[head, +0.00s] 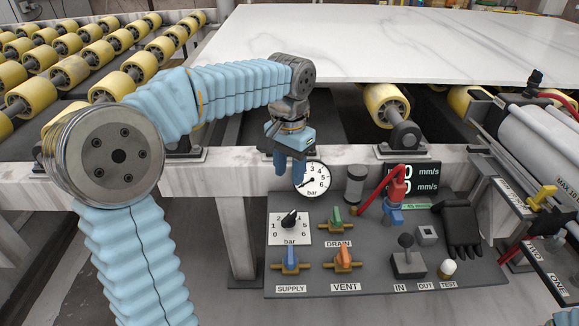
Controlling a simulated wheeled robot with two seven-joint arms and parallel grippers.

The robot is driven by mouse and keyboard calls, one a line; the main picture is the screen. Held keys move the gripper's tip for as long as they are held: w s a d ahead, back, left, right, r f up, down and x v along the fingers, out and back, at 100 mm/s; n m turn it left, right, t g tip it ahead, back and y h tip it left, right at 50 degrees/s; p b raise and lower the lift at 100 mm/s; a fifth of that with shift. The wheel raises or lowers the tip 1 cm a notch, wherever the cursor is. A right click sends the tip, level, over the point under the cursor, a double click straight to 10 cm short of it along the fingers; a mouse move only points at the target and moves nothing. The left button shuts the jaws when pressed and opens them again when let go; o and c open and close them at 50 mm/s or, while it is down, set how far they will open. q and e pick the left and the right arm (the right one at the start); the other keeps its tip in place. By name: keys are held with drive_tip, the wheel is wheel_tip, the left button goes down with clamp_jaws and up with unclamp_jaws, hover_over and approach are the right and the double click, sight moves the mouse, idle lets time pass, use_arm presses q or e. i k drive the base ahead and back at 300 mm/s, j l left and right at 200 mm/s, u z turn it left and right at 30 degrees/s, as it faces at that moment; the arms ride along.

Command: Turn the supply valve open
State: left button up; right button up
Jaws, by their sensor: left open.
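The supply valve (291,258) sits at the front left of the dark control panel, above its SUPPLY label. It has a brass body lying left to right and a blue handle standing across it, pointing away from me. My left gripper (288,172) is open, with blue fingers pointing down. It hangs behind and above the valve, beside the pressure gauge, touching nothing that I can see. The gauge (313,179) is partly covered by the gripper. My right gripper is not in view.
A black regulator knob (290,220), green drain valve (336,218) and orange vent valve (344,258) crowd the supply valve. A lever (407,258), a red hose (374,188) and a black glove (461,229) lie to the right. The stone slab (400,40) is behind.

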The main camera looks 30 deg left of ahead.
sight(291, 259)
drive_tip(key=k, duration=1)
